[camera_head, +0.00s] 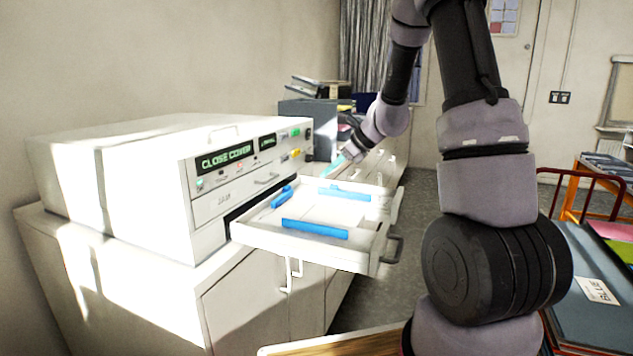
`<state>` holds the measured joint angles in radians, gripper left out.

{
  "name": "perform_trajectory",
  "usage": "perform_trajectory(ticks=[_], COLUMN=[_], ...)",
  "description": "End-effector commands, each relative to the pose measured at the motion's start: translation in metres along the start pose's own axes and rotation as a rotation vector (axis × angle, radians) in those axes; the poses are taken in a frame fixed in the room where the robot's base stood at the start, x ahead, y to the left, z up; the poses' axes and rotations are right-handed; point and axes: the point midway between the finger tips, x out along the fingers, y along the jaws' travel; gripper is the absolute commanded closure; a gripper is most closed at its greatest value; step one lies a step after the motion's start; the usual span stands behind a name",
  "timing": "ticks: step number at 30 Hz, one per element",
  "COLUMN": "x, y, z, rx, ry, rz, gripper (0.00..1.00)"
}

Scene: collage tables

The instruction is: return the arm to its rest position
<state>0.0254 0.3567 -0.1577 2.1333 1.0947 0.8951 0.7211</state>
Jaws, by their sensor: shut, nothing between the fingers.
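My arm rises from the lower right of the head view, bends at the top and reaches down to the left. My gripper (333,168) hangs just beyond the far side of an open white drawer (368,254), close to its rim in the picture. Its teal fingertips are together, with nothing seen between them. I cannot tell whether it touches the drawer. The drawer sticks out of a white machine (130,165) and holds several blue strips (314,229) along its inner sides and floor.
The machine's display reads "CLOSE COVER". It stands on a white cabinet (250,305). Grey boxes (308,115) stand behind it. At right are a blue-grey surface (585,275) with coloured sheets and a red-railed cart (575,172). Grey floor shows between the cabinet and my arm.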

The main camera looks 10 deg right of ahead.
Motion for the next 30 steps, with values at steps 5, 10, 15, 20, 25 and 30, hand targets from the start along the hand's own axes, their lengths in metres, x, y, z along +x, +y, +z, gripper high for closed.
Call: perform_trajectory(ticks=[5, 10, 15, 20, 25, 30], x=[-0.017, -0.049, -0.105, -0.155, -0.203, -0.239], y=[0.002, 0.029, 0.083, 0.134, 0.179, 0.210], z=[0.002, 0.022, 0.043, 0.045, 0.033, 0.014], rx=[-0.014, -0.206, -0.600, -0.990, -1.392, -1.721], ry=[0.000, 0.010, 0.056, 0.132, 0.253, 0.399], rz=[-0.001, 0.008, 0.017, 0.014, 0.002, -0.007], gripper=[1.00, 1.00, 1.00, 1.00, 1.00, 1.00])
